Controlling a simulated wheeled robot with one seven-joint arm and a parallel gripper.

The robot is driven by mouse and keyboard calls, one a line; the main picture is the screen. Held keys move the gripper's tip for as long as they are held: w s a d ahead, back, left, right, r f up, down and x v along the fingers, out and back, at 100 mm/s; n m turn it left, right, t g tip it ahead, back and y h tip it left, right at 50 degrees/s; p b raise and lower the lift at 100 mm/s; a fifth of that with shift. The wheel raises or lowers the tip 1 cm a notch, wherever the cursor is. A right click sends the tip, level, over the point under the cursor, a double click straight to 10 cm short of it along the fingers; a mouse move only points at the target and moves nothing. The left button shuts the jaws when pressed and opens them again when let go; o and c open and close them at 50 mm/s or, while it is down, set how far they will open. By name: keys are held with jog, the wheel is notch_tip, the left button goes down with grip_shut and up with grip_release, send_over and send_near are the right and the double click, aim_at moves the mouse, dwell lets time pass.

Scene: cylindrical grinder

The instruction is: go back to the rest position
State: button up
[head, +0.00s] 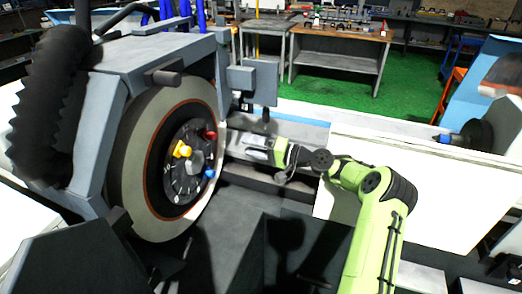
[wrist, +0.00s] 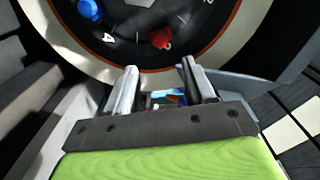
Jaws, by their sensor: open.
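My gripper (wrist: 158,78) is open, with two grey fingers apart. Nothing is clearly held between them. In the head view my gripper (head: 238,145) is at the end of my green arm, just right of the large grinding wheel (head: 128,178). The wheel's dark hub (head: 176,187) carries a yellow knob (head: 182,149), a red knob (head: 210,135) and a blue knob (head: 209,173). In the wrist view the fingers point toward the wheel, with the red knob (wrist: 161,38) ahead and the blue knob (wrist: 90,9) at upper left. I cannot tell whether the fingers touch the wheel.
A grey machine housing (head: 150,52) and a black ribbed hose (head: 48,110) stand at left. A white panel (head: 420,185) is close to my arm at right. A workbench (head: 340,45) stands on a green floor (head: 402,95) behind.

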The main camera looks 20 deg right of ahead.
jog(key=v, duration=0.3)
jog(key=shift+s+d, duration=0.15)
jog(key=s+a+r+n+g+h, duration=0.1)
jog(key=s+a+n+g+h, duration=0.3)
jog(key=a, duration=0.4)
jog(key=s+a+n+g+h, duration=0.1)
jog(key=s+a+g+h, duration=0.25)
jog(key=s+a, duration=0.4)
jog(key=s+d+r+h, duration=0.1)
jog(key=s+h, duration=0.1)
jog(key=s, duration=1)
jog(key=s+d+r+h, duration=0.1)
jog(key=s+r+h, duration=0.1)
jog(key=s, duration=1)
jog(key=shift+d+h, duration=0.25)
jog(key=shift+h, duration=0.4)
